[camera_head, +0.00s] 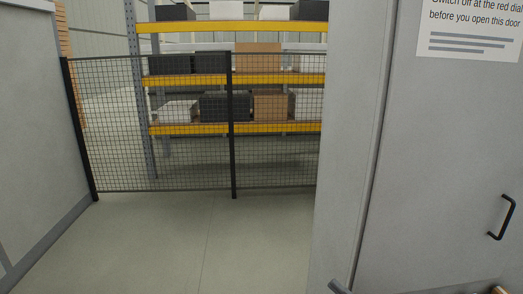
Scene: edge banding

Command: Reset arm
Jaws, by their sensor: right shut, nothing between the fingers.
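A tall grey cabinet (430,170) fills the right side of the head view. Its door has a black handle (503,217) at the right. A white sign (470,28) on it speaks of switching off at the red dial before opening the door; the dial itself is not in view.
A black mesh fence (160,125) stands across the back, with shelving (235,27) holding several boxes behind it. A grey panel wall (27,130) bounds the left. The grey floor (190,245) between is clear. A small brownish thing (497,290) at the bottom right is mostly cut off.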

